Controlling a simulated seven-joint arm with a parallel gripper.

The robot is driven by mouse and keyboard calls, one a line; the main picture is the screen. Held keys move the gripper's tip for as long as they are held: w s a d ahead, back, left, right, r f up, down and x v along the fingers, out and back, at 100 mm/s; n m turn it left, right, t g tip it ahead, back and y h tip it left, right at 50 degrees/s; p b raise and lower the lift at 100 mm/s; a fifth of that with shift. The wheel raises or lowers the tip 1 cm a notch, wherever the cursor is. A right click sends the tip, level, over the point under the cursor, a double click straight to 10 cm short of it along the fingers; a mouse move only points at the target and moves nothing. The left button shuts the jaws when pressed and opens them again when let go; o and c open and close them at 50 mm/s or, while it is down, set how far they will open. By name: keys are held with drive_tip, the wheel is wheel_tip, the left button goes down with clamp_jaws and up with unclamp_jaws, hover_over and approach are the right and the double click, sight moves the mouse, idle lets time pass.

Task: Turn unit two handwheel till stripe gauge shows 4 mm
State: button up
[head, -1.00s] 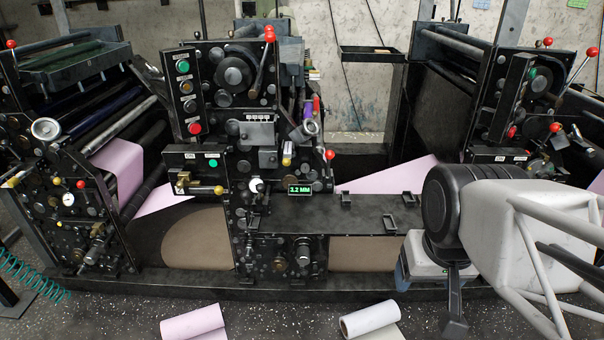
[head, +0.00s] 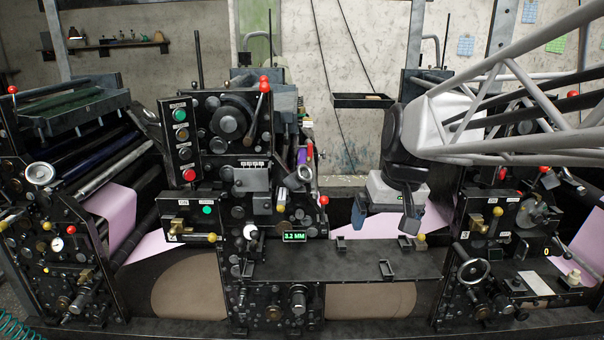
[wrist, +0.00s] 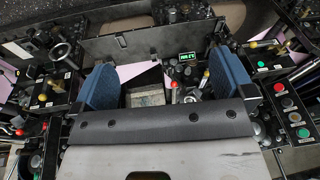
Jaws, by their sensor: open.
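A small green-lit display (head: 294,236) on the middle unit reads 3.2 MM; the display also shows upside down in the wrist view (wrist: 187,56). A silver-rimmed handwheel (head: 473,271) is on the right unit, and another handwheel (head: 41,174) is on the left unit. A wheel (wrist: 60,52) shows at the upper left of the wrist view. I cannot tell which wheel belongs to unit two. My gripper (head: 386,215) hangs above the dark shelf between the middle and right units, touching no wheel. Its blue-padded fingers are apart and empty in the wrist view (wrist: 168,88).
A dark shelf (head: 350,262) with small brackets spans between the units. Red-knobbed levers (head: 264,86) and a button panel (head: 183,140) stick out from the middle unit. Pink web (head: 118,215) runs through the machine. My arm covers part of the right unit.

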drive_tip(key=w+a+r+y, duration=0.1)
drive_tip(key=w+a+r, duration=0.1)
drive_tip(key=w, duration=1.2)
drive_tip(key=n+y, duration=0.4)
approach(306, 171)
drive_tip(key=x, duration=0.2)
drive_tip(key=shift+w+a+f+g, duration=0.15)
drive_tip(key=shift+w+a+g, duration=0.05)
drive_tip(key=shift+w+g, duration=0.2)
drive_tip(key=shift+a+f, duration=0.1)
drive_tip(key=shift+x, duration=3.8)
drive_tip(key=c, duration=0.9)
drive_tip(key=shift+o, duration=0.2)
